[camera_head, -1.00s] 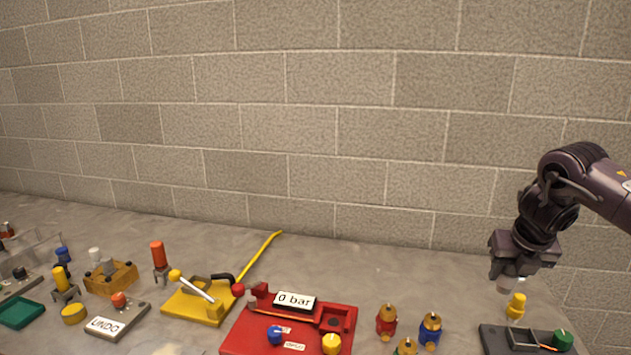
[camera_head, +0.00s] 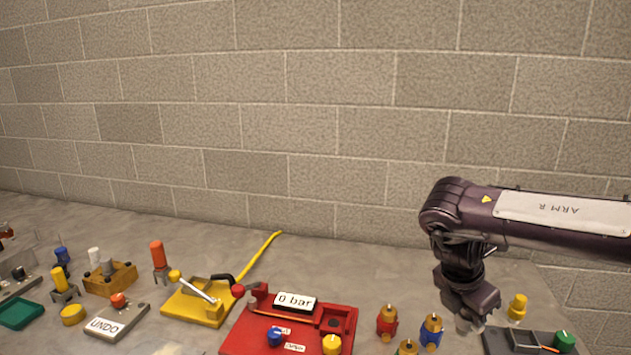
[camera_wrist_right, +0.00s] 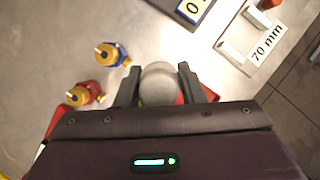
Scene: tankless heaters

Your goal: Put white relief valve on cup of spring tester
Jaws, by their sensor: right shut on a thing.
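My right gripper (camera_head: 467,322) is shut on a pale, rounded white piece, which looks like the white relief valve (camera_wrist_right: 157,82). In the right wrist view the piece sits between the two dark fingers (camera_wrist_right: 157,86). In the head view the gripper hangs above the table, right of the blue-and-gold valve (camera_head: 431,330). A dark base with an orange pointer and a green knob (camera_head: 565,341) stands at the right. No cup can be made out clearly, and I cannot tell which device is the spring tester. My left gripper is not in view.
A red tester reading 0 bar (camera_head: 295,302) stands left of the red-and-gold valve (camera_head: 387,321). A yellow fitting (camera_head: 517,306) stands behind the dark base. The table behind the valves is clear.

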